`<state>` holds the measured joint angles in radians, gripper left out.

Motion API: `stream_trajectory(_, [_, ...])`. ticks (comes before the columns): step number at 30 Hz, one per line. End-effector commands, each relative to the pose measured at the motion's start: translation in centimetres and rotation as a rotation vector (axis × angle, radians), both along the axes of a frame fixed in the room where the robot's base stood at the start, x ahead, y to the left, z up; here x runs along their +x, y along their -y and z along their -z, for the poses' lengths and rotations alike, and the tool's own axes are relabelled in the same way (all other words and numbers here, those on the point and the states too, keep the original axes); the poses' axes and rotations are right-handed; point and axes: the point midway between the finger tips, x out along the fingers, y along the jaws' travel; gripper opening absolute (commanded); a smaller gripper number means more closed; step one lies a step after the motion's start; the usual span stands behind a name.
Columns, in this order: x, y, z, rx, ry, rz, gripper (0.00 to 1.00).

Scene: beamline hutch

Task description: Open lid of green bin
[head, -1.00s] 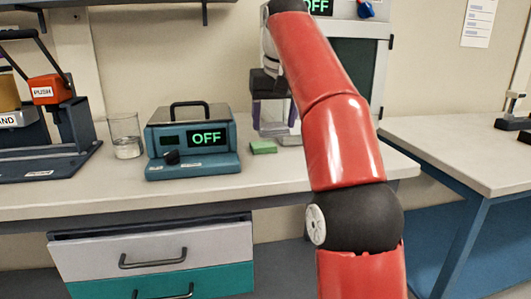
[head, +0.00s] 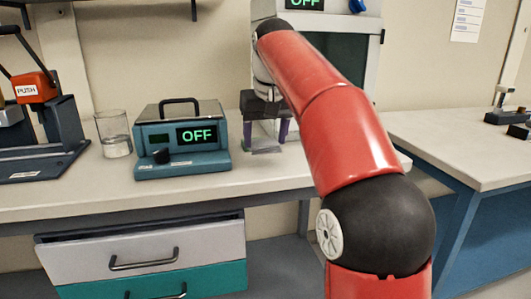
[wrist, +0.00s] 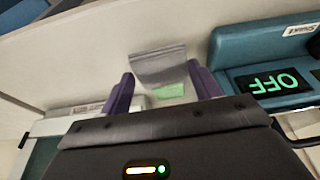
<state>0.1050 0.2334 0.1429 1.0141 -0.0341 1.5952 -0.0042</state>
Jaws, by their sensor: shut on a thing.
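My gripper (head: 265,142) points down over the bench, right of the teal instrument. Its purple fingers are shut on a clear greyish piece (wrist: 160,66), which shows between them in the wrist view. A small green patch (wrist: 171,91) shows close to this piece in the wrist view. I cannot tell whether it is held or lies behind. No green bin with a lid can be made out for certain.
The teal instrument (head: 182,140) reading OFF stands just left of my gripper, with a glass beaker (head: 114,134) beyond it. A press (head: 42,115) marked PUSH is at far left. A tall cabinet (head: 345,60) stands behind my arm. Another table (head: 460,145) is at right.

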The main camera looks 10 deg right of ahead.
Motion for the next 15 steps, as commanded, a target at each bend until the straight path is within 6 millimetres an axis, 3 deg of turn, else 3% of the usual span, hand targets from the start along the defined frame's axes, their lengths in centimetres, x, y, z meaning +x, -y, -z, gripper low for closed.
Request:
stream_trajectory(7, [0.0,0.0,3.5,0.000,-0.002,0.000,0.44])
stream_trajectory(15, [0.0,0.0,4.3,0.001,-0.004,0.000,0.44])
